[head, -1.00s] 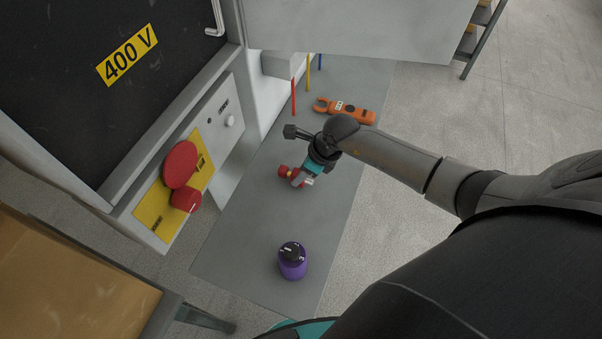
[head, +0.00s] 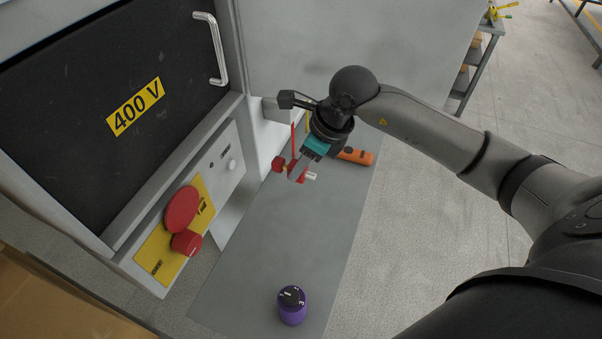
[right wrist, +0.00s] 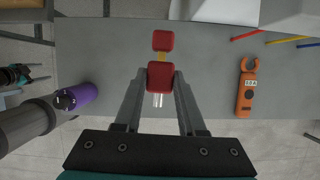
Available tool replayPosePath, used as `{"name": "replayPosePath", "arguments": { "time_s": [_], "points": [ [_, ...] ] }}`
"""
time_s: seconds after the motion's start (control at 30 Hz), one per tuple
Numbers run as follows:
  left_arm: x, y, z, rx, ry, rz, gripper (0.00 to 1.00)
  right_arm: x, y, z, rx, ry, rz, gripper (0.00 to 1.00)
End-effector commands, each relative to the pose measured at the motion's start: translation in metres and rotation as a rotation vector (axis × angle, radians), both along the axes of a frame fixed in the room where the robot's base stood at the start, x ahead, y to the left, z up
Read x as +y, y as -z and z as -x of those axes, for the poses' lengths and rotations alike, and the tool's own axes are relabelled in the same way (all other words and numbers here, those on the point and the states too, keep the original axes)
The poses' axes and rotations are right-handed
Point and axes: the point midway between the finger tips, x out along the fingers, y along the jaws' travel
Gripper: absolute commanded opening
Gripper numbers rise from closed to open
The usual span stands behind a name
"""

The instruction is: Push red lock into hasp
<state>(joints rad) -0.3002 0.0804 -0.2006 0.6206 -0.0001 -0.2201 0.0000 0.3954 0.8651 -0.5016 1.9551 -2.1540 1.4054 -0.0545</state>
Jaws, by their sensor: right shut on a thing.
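My right gripper (head: 299,168) is shut on the red lock (head: 298,174) and holds it above the grey bench, in front of the cabinet. In the right wrist view the lock (right wrist: 162,76) sits between the two fingers (right wrist: 160,80), with a pale pin toward the palm and a second red block (right wrist: 162,41) joined by a yellow piece beyond. A yellow panel (head: 153,251) on the cabinet carries a red disc (head: 182,209) and a red knob (head: 187,243). I cannot tell which part is the hasp. My left gripper (right wrist: 18,76) shows small at the wrist view's left edge; its jaws are unclear.
A purple cylinder with a black top (head: 292,305) stands on the bench (head: 270,250). An orange clamp meter (right wrist: 247,90) lies near red, yellow and blue rods. The cabinet's black 400 V door (head: 80,90) has a metal handle (head: 215,50). The bench middle is clear.

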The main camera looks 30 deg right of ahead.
Motion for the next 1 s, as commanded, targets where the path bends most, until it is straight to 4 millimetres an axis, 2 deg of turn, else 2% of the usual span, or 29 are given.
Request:
{"name": "replayPosePath", "arguments": {
  "time_s": [0.67,0.77,1.0],
  "points": [
    [0.0,0.004,0.0,0.0,-0.001,0.0,0.74,0.002,0.0,0.0,-0.003,-0.04,0.001,0.0],
    [0.0,0.01,0.0,0.0,-0.001,0.0,0.74,0.009,0.005,0.002,-0.003,-0.13,0.001,0.0],
    [0.0,0.034,0.0,0.0,-0.001,0.0,0.74,0.031,0.018,0.013,-0.004,-0.525,-0.001,0.0]
  ]
}}
